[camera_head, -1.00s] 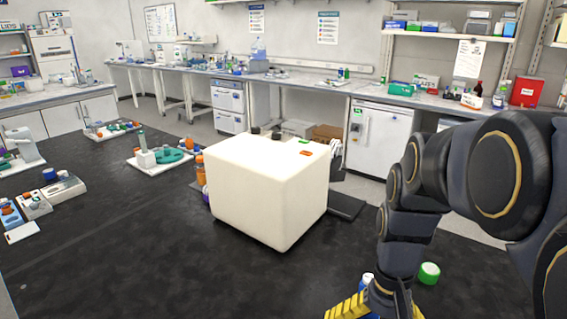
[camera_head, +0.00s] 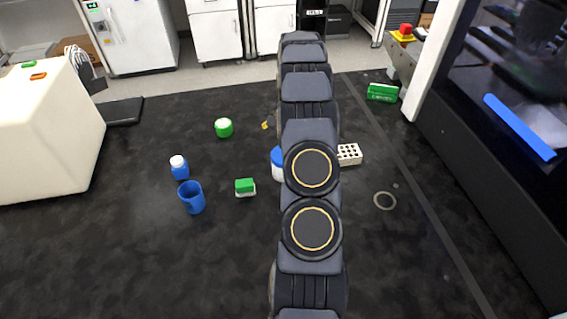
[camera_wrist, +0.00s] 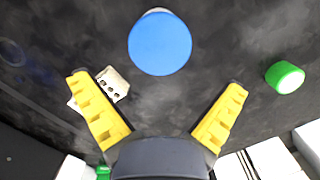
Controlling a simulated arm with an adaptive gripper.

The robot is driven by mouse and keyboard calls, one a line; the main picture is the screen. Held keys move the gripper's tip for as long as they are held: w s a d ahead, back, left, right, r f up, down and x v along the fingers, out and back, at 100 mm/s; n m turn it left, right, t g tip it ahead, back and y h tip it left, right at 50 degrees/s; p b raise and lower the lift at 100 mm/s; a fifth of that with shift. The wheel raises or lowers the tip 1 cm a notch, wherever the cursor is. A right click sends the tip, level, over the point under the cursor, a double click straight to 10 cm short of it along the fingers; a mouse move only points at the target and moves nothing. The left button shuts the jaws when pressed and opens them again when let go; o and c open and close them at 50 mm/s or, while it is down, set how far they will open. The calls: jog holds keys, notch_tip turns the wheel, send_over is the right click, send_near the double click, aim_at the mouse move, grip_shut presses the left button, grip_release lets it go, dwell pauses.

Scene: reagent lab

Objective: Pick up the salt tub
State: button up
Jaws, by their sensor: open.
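A white tub with a blue lid (camera_head: 278,163) stands on the black bench, partly hidden behind my arm in the head view. No label can be read, but it may be the salt tub. In the wrist view its round blue lid (camera_wrist: 160,43) lies just beyond and between my fingertips. My gripper (camera_wrist: 158,84) is open, with yellow fingers spread and nothing between them. In the head view my gripper is mostly hidden by my arm.
A white rack with holes (camera_head: 349,154) stands close right of the blue-lidded tub. A green-and-white box (camera_head: 245,187), blue cup (camera_head: 192,197) and blue bottle with white cap (camera_head: 179,167) stand left. A large cream block (camera_head: 45,130) is far left. The front bench is clear.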

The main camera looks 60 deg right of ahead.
jog(key=f, duration=0.2)
jog(key=a+f, duration=0.1)
jog(key=f, duration=0.4)
jog(key=shift+s+a+f, duration=0.1)
jog(key=shift+a+f, duration=0.05)
jog(key=shift+f, duration=0.1)
jog(key=c, duration=1)
